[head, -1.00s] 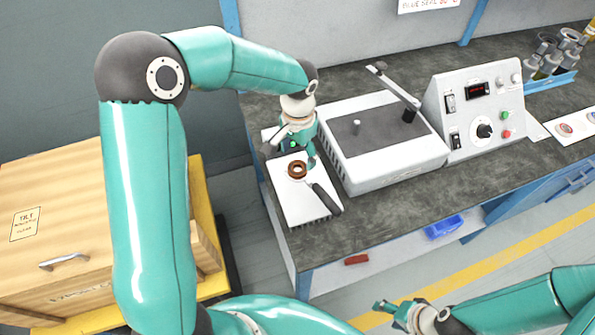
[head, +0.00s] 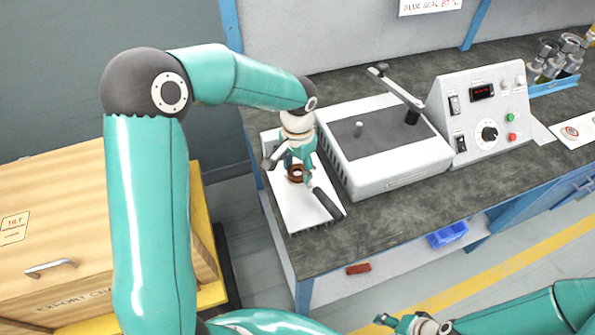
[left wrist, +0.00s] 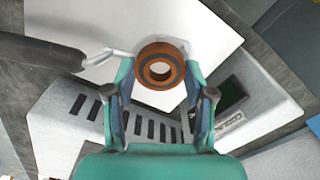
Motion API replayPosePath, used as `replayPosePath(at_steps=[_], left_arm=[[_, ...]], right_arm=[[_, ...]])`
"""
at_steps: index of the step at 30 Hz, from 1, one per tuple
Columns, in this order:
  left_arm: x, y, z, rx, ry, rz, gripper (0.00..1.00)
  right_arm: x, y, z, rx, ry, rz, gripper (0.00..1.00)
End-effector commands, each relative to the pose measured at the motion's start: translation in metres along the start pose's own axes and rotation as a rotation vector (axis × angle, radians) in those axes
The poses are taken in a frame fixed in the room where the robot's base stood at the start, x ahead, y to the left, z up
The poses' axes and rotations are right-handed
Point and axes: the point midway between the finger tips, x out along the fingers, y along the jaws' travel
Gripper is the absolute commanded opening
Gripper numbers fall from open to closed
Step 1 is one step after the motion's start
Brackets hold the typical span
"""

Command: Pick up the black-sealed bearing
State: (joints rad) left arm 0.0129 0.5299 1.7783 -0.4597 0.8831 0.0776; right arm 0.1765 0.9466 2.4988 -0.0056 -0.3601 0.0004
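A copper-brown ring-shaped bearing (head: 296,174) with a dark inner band lies on a white plate (head: 290,212) at the bench's left end. In the left wrist view the bearing (left wrist: 161,66) sits at the fingertips, between the two fingers. My left gripper (head: 298,178) points down over it; in the left wrist view the gripper (left wrist: 160,78) is open, with small gaps seen on both sides of the ring. In the head view the fingers partly hide the bearing. My right gripper (head: 391,322) is low at the bottom, away from the bench; its opening is unclear.
A black-handled tool (head: 328,204) lies beside the bearing, its metal tip close to the left finger. A slotted grey device (left wrist: 75,125) stands near the gripper. A box with a lever (head: 385,150) and a control panel (head: 482,115) stand to the right.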

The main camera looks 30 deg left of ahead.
Motion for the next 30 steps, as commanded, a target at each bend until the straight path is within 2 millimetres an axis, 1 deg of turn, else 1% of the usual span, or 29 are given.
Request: replayPosePath(at_steps=[14,30], left_arm=[[-0.002,0.0,0.0,0.0,0.001,0.0,0.2],[-0.032,0.0,-0.001,0.001,0.002,0.0,0.2]], right_arm=[[-0.001,0.0,0.0,0.0,0.0,0.0,0.61],[-0.022,-0.008,0.0,0.0,0.0,0.0,0.61]])
